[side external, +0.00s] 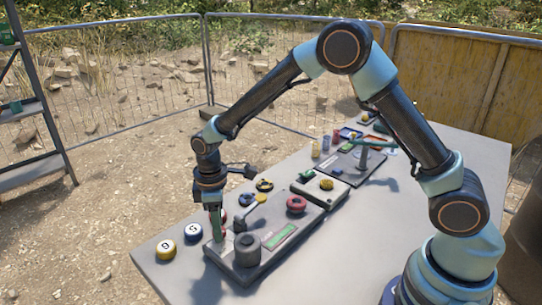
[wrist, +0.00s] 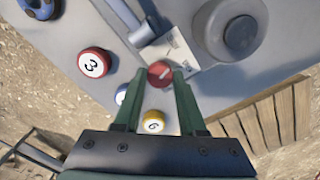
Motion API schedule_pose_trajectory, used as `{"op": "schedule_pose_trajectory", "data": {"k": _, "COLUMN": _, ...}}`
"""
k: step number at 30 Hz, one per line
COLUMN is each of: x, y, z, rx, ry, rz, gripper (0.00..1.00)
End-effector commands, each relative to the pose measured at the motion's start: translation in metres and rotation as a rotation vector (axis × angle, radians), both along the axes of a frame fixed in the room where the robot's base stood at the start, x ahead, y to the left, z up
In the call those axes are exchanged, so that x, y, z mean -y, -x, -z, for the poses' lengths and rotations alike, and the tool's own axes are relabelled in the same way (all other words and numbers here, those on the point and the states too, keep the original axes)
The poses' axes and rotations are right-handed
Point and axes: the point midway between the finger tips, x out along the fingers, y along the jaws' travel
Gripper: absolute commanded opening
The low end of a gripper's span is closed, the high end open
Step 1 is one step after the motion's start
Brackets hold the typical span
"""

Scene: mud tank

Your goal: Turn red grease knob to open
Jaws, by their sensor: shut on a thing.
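In the wrist view, the red grease knob (wrist: 160,74) is small and round, with a pale line across its face. It sits at the edge of the grey panel, between the tips of my gripper (wrist: 159,80). The two green fingers are shut on it, one on each side. In the side external view, my gripper (side external: 216,230) points straight down at the near left end of the grey panel (side external: 258,268). The fingers mostly hide the knob there, and its turn angle is hard to read.
A dark grey round knob (side external: 247,250) stands just right of my gripper. A red wheel (side external: 296,204) and a box with a yellow button (side external: 326,184) lie farther back. Numbered yellow (side external: 166,250) and blue (side external: 193,233) balls sit left on the table. A red ball (wrist: 93,63) is close by.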

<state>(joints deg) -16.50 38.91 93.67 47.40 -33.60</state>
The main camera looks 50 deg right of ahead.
Motion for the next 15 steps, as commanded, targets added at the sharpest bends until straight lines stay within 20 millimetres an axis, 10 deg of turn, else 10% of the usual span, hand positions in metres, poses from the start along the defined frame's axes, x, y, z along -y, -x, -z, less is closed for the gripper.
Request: {"op": "schedule_pose_trajectory", "data": {"k": 15, "x": 0.0002, "y": 0.0002, "z": -0.001, "rx": -0.002, "ry": 0.001, "rz": 0.48, "gripper": 0.0}}
